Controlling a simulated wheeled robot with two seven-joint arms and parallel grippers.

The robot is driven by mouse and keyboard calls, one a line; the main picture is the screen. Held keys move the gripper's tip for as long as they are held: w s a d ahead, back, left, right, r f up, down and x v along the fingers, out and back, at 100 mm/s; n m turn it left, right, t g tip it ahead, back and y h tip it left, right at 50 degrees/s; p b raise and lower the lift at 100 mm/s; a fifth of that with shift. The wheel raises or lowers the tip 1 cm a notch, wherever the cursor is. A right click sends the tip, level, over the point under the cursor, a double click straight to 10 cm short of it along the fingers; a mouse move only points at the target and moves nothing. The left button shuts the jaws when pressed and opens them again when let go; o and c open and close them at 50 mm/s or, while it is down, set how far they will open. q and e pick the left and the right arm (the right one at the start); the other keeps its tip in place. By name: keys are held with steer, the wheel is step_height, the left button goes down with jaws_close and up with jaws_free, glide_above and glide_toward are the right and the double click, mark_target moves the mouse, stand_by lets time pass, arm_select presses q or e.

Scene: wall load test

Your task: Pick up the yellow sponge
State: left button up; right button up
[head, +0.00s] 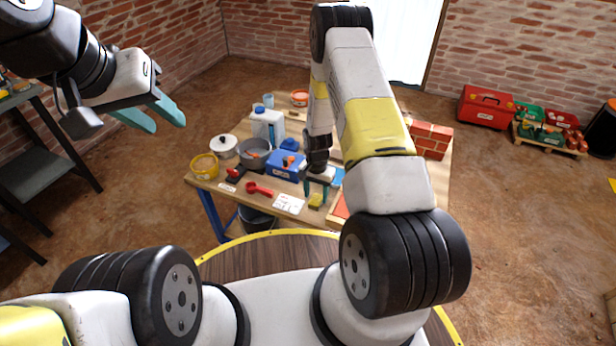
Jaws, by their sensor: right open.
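The yellow sponge (315,201) lies near the front edge of the wooden table (232,201), right of a white printed sheet. My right gripper (317,190) points down just above and behind the sponge, its teal fingers apart. At this size I cannot tell whether a finger touches the sponge. My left gripper (160,119) is raised at the upper left, away from the table, with its teal fingers apart and nothing between them.
Left of the sponge are a white sheet (288,204), a red scoop (259,190) and a yellow tub (204,166). A blue box (285,165) stands behind. Bricks (431,138) stand at the right. My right arm hides part of the table.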

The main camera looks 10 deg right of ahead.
steer(key=shift+f, duration=1.5)
jaws_close()
steer(key=shift+r, duration=0.1)
steer(key=shift+r, duration=0.5)
steer(key=r, duration=0.1)
steer(key=s+r, duration=0.1)
steer(key=shift+a+r, duration=0.15)
steer(key=shift+r, duration=0.15)
steer(key=s+a+r, duration=0.1)
steer(key=s+a, duration=0.3)
steer(key=s, duration=1)
steer(key=shift+s+r, duration=0.15)
steer(key=shift+s, duration=0.05)
